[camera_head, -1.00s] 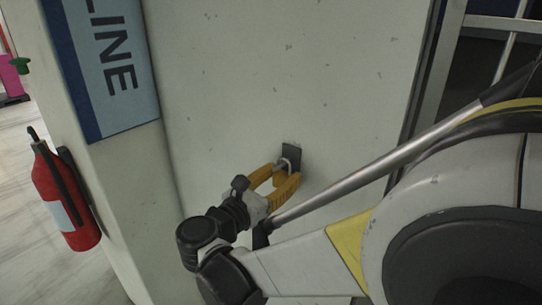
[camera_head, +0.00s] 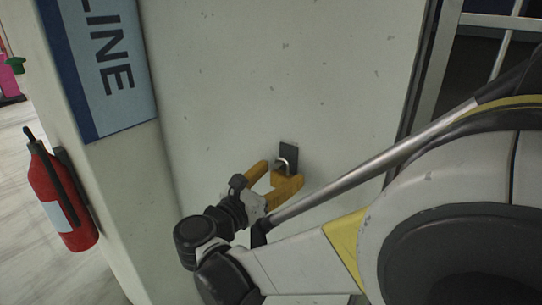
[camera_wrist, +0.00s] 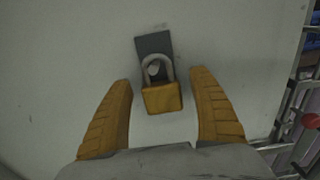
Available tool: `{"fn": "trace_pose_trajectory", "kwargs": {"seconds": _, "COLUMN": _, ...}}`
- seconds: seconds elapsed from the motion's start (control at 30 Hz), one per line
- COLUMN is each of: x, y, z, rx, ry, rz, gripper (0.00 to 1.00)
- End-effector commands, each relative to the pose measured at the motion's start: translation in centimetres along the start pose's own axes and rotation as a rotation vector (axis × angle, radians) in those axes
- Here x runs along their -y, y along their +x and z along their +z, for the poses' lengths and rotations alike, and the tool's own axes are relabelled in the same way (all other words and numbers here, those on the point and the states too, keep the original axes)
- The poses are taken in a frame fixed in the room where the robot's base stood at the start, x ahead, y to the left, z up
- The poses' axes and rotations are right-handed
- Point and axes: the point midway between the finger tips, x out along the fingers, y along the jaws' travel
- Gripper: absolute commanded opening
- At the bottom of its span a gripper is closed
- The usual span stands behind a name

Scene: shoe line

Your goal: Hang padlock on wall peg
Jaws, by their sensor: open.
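The padlock has a brass-coloured body (camera_wrist: 162,98) and a grey metal shackle. It hangs upright, its shackle looped around the round peg (camera_wrist: 154,68) on a dark plate (camera_wrist: 152,44) on the wall. The shackle (camera_head: 289,160) also shows in the head view, against the plate (camera_head: 288,150). My gripper (camera_wrist: 161,78) has yellow fingers spread open, one on each side of the padlock, with a clear gap to both sides in the wrist view. In the head view my gripper (camera_head: 281,172) is close to the wall, its right finger overlapping the padlock body.
The pale wall panel (camera_head: 240,80) is bare around the plate. A blue sign (camera_head: 110,70) is on the left pillar, and a red fire extinguisher (camera_head: 62,195) hangs at far left. Metal framing (camera_head: 425,90) stands to the right.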

Motion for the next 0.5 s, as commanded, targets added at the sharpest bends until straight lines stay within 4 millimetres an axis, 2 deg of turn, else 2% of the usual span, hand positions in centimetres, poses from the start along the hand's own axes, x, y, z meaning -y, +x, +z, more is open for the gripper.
{"fn": "trace_pose_trajectory", "kwargs": {"seconds": 0.17, "x": -0.1, "y": -2.0, "z": 0.0, "rx": 0.0, "ry": 0.0, "rz": 0.004, "gripper": 0.71}}
{"fn": "trace_pose_trajectory", "kwargs": {"seconds": 0.5, "x": -0.1, "y": -9.4, "z": 0.0, "rx": 0.001, "ry": 0.0, "rz": 0.004, "gripper": 0.71}}
